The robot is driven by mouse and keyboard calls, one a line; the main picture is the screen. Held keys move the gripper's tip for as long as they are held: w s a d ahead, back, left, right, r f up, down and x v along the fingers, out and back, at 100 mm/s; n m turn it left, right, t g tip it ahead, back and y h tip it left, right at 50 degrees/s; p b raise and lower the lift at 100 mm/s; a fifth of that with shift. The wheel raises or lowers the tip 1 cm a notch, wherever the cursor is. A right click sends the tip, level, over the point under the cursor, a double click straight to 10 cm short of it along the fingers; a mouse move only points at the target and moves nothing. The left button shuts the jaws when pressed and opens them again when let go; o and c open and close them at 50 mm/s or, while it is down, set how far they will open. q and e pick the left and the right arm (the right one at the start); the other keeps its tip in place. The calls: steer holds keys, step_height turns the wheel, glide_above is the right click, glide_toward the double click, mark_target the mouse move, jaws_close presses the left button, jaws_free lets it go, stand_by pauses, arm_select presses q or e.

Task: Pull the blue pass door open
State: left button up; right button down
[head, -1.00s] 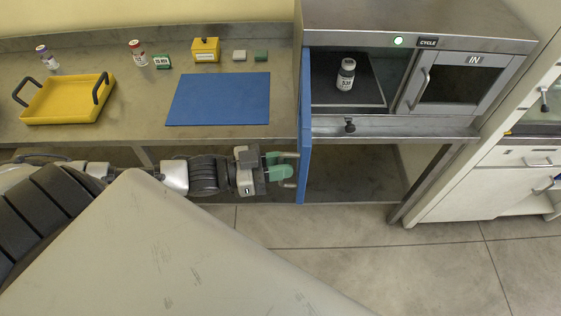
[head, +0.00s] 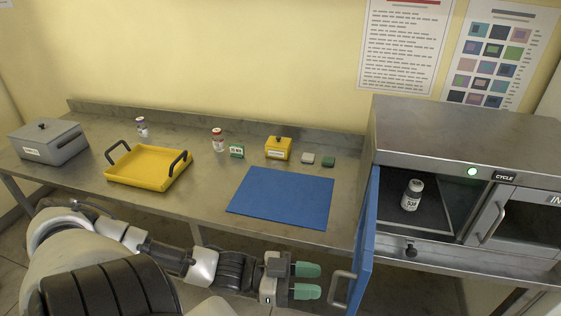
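The blue pass door (head: 366,246) stands swung open on the left side of the pass chamber, seen nearly edge-on. Its grey bar handle (head: 339,288) faces left. My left gripper (head: 307,281) is just left of the handle, with its two green fingers apart and nothing between them. A small gap shows between the fingertips and the handle. Inside the open chamber a white-labelled vial (head: 412,195) stands upright on a dark plate. My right gripper is not in view.
The steel bench (head: 205,197) holds a blue mat (head: 282,197), a yellow tray (head: 147,181), a yellow box (head: 278,148), a grey lidded box (head: 47,143) and small vials. The IN door (head: 509,220) right of the chamber is shut. A green light (head: 472,171) glows above the chamber.

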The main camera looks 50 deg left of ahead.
arm_select(q)
steer(key=shift+p+v, duration=0.65)
steer(key=shift+v, duration=2.35)
